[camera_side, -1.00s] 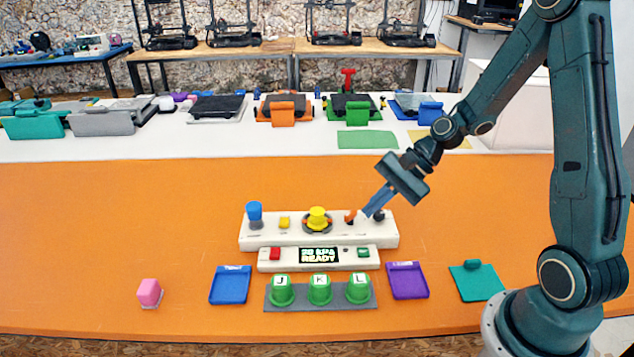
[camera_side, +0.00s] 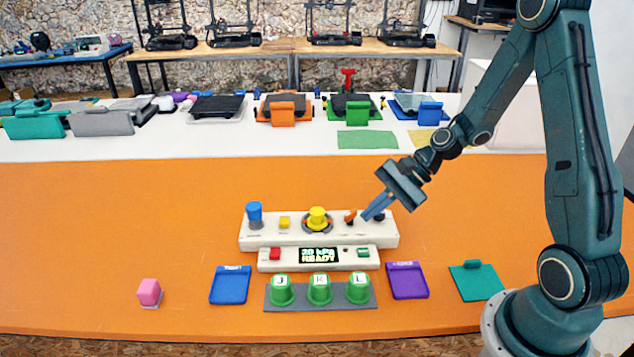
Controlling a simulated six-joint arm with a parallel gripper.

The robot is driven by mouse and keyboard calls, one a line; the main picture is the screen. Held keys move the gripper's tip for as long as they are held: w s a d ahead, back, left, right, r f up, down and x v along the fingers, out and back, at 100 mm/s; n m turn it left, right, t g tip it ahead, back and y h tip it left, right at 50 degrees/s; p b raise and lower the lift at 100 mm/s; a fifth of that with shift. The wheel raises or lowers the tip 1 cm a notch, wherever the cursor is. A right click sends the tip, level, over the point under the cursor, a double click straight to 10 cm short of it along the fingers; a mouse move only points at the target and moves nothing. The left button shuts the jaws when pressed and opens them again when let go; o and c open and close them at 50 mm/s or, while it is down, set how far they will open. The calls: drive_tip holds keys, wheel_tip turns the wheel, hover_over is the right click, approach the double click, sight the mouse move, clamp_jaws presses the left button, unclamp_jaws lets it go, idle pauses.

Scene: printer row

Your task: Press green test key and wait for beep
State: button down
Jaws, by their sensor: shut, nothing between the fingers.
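The green test key (camera_side: 363,252) sits at the right end of the low white panel, right of the small display (camera_side: 319,255). The display appears to read "20 kPa READY". A red key (camera_side: 275,254) is at the panel's left end. My gripper (camera_side: 372,214) is shut and empty. Its blue fingers point down and left over the right part of the upper white console (camera_side: 268,237), beside an orange toggle (camera_side: 350,216) and a dark knob (camera_side: 380,215). The fingertips are behind and above the green key, apart from it. I cannot tell whether they touch the console.
The upper console carries a blue knob (camera_side: 254,212), a yellow button (camera_side: 284,222) and a yellow knob (camera_side: 317,217). Orange table is clear at far left.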

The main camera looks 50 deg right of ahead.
sight(368, 250)
drive_tip(key=shift+f, duration=3.85)
drive_tip(key=shift+f, duration=0.85)
drive_tip(key=shift+r, duration=0.15)
idle(0.3)
drive_tip(key=shift+r, duration=0.7)
drive_tip(key=shift+r, duration=0.1)
drive_tip(key=shift+r, duration=2.4)
